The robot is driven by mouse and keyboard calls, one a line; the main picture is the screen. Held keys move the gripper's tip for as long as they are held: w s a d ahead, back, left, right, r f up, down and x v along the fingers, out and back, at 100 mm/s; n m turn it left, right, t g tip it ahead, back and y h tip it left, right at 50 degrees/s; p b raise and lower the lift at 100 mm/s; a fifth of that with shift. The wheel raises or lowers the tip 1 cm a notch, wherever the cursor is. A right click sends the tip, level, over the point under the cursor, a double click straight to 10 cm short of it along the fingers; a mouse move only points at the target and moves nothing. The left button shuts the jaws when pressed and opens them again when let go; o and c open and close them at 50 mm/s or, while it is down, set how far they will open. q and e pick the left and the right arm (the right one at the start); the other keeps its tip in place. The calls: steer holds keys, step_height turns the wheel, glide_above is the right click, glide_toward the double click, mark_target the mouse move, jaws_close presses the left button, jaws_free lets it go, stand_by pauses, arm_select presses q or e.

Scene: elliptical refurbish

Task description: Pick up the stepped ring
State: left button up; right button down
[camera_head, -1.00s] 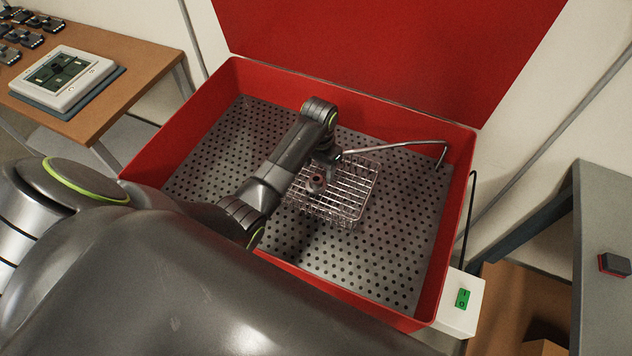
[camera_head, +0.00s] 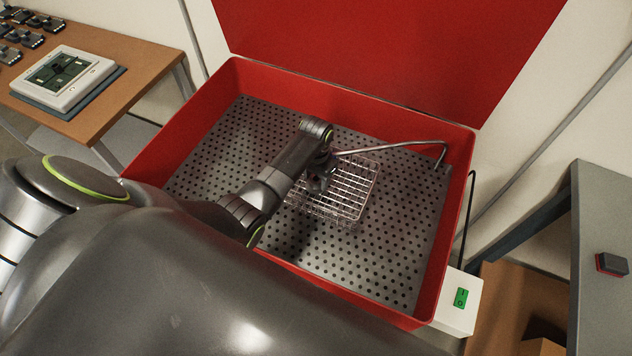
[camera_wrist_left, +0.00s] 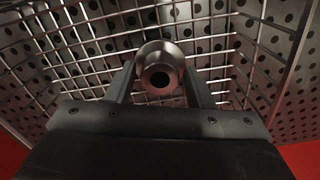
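The stepped ring (camera_wrist_left: 160,70) is a grey metal piece with a round dark hole, seen in the left wrist view. It is in the wire basket (camera_head: 352,196), whose mesh also fills the wrist view (camera_wrist_left: 75,50). My left gripper (camera_head: 319,184) is down at the basket's left part and hides the ring in the head view. In the wrist view my left gripper's fingers (camera_wrist_left: 160,82) flank the ring on both sides. Whether they press on it or leave a thin gap, I cannot tell. My right gripper is not in view.
The basket stands on the perforated floor of a red open tub (camera_head: 455,230) with a raised lid (camera_head: 390,50). A thin bent metal pipe (camera_head: 400,144) reaches over the basket's back edge. A wooden table (camera_head: 120,60) is at left, a grey table (camera_head: 605,220) at right.

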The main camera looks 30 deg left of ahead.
arm_select(q)
steer(key=c, duration=0.7)
steer(key=shift+c, duration=0.9)
steer(key=shift+r, duration=0.15)
